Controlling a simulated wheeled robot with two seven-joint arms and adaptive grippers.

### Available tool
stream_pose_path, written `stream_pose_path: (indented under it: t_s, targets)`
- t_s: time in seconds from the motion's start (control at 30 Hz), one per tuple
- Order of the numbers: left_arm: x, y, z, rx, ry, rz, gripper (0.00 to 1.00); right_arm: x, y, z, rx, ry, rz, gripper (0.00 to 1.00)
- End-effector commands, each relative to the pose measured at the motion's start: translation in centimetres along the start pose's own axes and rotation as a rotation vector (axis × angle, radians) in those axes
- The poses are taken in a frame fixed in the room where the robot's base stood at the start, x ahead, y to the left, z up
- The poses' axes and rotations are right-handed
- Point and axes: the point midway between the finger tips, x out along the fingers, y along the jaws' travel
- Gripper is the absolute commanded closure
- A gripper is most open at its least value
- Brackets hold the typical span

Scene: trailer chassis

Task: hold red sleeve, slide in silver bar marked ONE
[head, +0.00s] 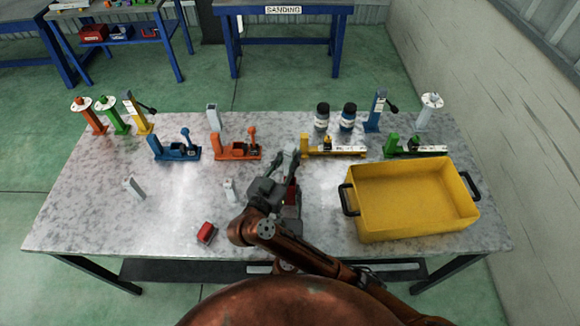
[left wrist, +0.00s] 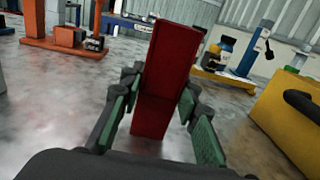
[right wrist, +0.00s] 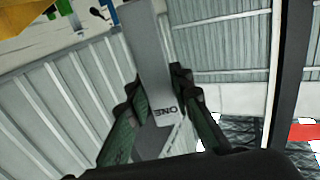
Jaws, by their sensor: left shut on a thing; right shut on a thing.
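The red sleeve (left wrist: 165,75) stands between the fingers of my left gripper (left wrist: 160,125) in the left wrist view. That gripper is shut on it. In the head view only a bit of the red sleeve (head: 292,193) shows beside my right gripper (head: 284,165), and most of my left gripper is covered. The silver bar marked ONE (right wrist: 150,60) is in the right wrist view. My right gripper (right wrist: 165,108) is shut on its lower part, near the lettering. The sleeve and the bar appear apart; the exact gap is hard to tell.
A yellow bin (head: 405,232) stands to the right. Another red piece (head: 206,233) lies at the front. Small grey pieces (head: 133,188) (head: 230,190) stand on the left half. Blue (head: 175,151) and orange (head: 237,151) clamps, bottles and posts line the back. The front left is fairly clear.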

Motion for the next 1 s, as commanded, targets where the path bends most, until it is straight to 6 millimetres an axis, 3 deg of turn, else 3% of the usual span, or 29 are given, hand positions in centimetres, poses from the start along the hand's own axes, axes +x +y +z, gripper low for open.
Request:
stream_pose_path:
  t_s: [0.3, 0.73, 0.77, 1.0]
  targets:
    - [0.0, 0.0, 0.0, 0.000, 0.000, 0.000, 1.00, 0.0, 0.1, 4.2, -0.002, -0.001, 0.002, 1.00]
    - [0.0, 0.0, 0.0, 0.000, 0.000, 0.000, 1.00, 0.0, 0.1, 4.7, 0.000, 0.000, 0.001, 1.00]
    - [0.0, 0.0, 0.0, 0.000, 0.000, 0.000, 1.00, 0.0, 0.1, 4.8, 0.000, 0.000, 0.001, 0.79]
    - [0.0, 0.0, 0.0, 0.000, 0.000, 0.000, 1.00, 0.0, 0.1, 4.7, -0.001, 0.000, 0.001, 0.62]
